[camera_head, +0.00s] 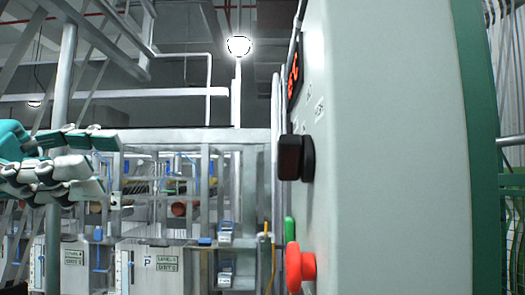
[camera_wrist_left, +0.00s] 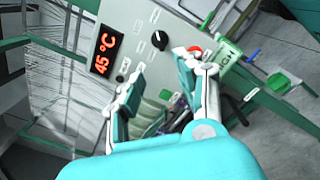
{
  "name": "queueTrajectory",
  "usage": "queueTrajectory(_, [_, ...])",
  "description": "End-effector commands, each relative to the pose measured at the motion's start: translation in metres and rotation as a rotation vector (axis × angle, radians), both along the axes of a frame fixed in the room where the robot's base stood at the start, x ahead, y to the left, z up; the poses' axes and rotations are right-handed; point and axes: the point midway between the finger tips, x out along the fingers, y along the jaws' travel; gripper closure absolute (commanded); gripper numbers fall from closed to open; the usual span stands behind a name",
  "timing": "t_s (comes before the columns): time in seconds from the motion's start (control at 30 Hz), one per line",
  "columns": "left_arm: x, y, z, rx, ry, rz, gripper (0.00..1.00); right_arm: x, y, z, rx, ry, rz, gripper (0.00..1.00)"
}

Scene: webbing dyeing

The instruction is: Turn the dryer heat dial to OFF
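The dryer heat dial is a black knob (camera_head: 293,158) seen from the side on the grey control panel (camera_head: 390,150). In the left wrist view the round black dial (camera_wrist_left: 159,40) is seen from the front with a light pointer mark; its setting label is too small to read. My teal and white left gripper (camera_head: 108,165) is at the left of the head view, well apart from the dial. In the left wrist view the left gripper (camera_wrist_left: 168,72) has its fingers spread, with nothing between them, and the dial lies beyond the tips. My right gripper is not in view.
A red display (camera_wrist_left: 105,49) on the panel reads 45 °C. A red button (camera_head: 299,267) and a green button (camera_head: 289,231) stick out below the dial. A metal frame with machines (camera_head: 160,255) stands behind. Open space lies between gripper and panel.

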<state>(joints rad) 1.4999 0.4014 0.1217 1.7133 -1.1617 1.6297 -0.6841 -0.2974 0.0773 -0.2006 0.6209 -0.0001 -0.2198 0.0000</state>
Motion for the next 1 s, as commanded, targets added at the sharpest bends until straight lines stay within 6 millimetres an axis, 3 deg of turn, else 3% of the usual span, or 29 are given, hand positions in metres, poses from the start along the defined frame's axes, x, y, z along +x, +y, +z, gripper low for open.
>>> queueTrajectory(0.6, [0.000, -0.127, 0.003, -0.003, 0.007, -0.011, 0.63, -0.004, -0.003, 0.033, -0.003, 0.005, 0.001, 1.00])
queueTrajectory(0.8, [0.000, -0.156, 0.002, -0.004, 0.008, -0.009, 0.63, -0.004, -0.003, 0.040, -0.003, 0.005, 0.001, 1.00])
queueTrajectory(1.0, [0.000, -0.166, 0.000, -0.004, 0.008, -0.006, 0.63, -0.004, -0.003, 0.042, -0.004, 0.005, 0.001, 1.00])
